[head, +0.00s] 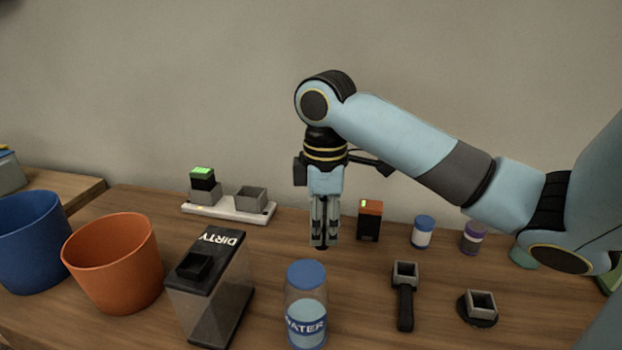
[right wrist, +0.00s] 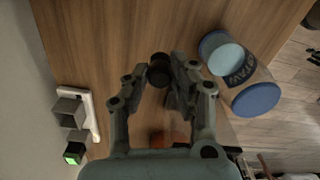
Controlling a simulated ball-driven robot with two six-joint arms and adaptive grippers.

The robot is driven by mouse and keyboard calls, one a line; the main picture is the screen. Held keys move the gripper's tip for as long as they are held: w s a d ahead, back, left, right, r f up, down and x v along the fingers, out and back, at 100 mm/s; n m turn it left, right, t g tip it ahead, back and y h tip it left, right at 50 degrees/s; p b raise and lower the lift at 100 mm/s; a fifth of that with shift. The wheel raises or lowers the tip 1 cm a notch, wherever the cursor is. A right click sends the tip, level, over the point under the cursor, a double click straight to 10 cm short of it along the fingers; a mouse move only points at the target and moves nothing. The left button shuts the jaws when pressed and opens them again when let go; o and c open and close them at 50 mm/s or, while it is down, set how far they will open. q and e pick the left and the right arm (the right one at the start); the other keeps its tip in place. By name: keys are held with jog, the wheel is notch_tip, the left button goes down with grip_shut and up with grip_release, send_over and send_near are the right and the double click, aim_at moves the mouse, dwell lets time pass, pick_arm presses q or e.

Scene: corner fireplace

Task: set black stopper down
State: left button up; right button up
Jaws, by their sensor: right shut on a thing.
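My right gripper (head: 320,240) is shut on the black stopper (right wrist: 158,72), a small dark round piece between the fingertips in the right wrist view. In the head view only a dark bit of it shows below the fingers. The fingers point down over the wooden table (head: 270,250), behind the water bottle (head: 306,310). I cannot tell whether the stopper touches the table. The bottle has its blue cap on and also shows to the right of the fingers in the right wrist view (right wrist: 240,75). My left gripper is not in view.
An orange-black block (head: 370,222) stands just right of the gripper. A white charging strip (head: 230,212) is left. A DIRTY box (head: 222,285), an orange bin (head: 115,265) and a blue bin (head: 32,245) stand left. Jars and a black-handled tool (head: 405,305) are right.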

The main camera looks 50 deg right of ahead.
jog(key=shift+s+r+n, duration=0.25)
jog(key=shift+r+n, duration=0.2)
jog(key=shift+n, duration=0.65)
jog(key=n, duration=0.2)
jog(key=shift+a+r+n, duration=0.1)
jog(key=shift+n, duration=0.2)
jog(key=b, duration=0.2)
send_over(290, 255)
notch_tip(290, 255, down, 7)
jog(key=shift+r, duration=0.2)
notch_tip(290, 255, down, 4)
jog(key=shift+f+b, duration=0.1)
jog(key=shift+b, duration=0.3)
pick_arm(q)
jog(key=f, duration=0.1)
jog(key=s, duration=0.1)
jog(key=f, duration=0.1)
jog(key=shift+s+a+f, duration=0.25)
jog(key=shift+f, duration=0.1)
